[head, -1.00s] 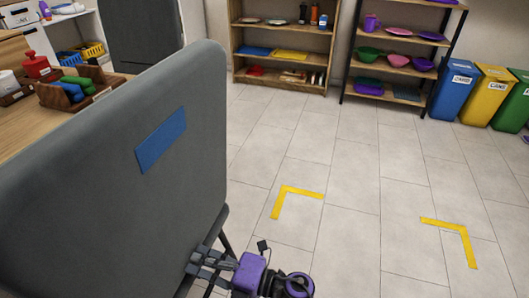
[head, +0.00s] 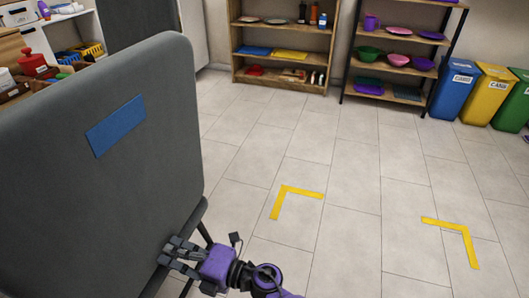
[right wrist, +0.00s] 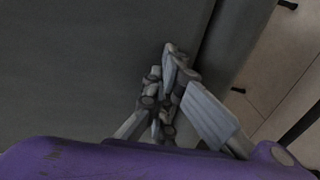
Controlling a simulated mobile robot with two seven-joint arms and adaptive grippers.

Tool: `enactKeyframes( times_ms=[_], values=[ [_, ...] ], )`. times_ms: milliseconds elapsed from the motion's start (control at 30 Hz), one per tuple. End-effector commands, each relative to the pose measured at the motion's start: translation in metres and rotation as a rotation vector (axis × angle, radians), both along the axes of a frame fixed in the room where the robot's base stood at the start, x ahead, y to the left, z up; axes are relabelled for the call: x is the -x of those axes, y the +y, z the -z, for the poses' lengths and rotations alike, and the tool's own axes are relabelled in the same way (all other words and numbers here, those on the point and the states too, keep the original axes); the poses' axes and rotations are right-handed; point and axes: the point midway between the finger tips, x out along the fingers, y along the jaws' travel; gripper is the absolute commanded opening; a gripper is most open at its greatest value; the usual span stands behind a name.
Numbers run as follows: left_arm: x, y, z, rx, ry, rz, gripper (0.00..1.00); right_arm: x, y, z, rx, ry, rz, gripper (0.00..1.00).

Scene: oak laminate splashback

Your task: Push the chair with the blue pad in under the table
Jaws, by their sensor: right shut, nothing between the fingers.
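The chair (head: 60,190) fills the left of the head view. Its grey backrest faces me and carries a small blue pad (head: 116,125). My purple right gripper (head: 172,256) is at the lower right edge of the backrest, its shut fingers against or very close to the chair; exact contact cannot be told. In the right wrist view the fingers (right wrist: 172,65) are together and empty, in front of the grey chair surface (right wrist: 70,70). The table lies at the far left, mostly hidden behind the backrest. My left gripper is not in view.
A red pot (head: 34,65) and other items stand behind the backrest. Yellow corner marks (head: 285,192) lie on the open tiled floor to the right. Shelves (head: 283,50) and blue, yellow and green bins (head: 454,93) line the back wall.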

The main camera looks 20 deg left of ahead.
Motion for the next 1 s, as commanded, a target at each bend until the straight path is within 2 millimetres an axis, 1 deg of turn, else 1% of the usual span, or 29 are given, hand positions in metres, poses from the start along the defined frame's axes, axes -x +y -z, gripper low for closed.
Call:
enactKeyframes(
  times_ms=[33, 1000],
  values=[
    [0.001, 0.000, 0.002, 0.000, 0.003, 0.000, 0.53, 0.003, 0.007, -0.001, -0.003, 0.000, -0.005, 0.00],
    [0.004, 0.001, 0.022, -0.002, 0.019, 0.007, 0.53, 0.003, 0.075, -0.002, -0.003, -0.002, -0.005, 0.00]
  ],
)
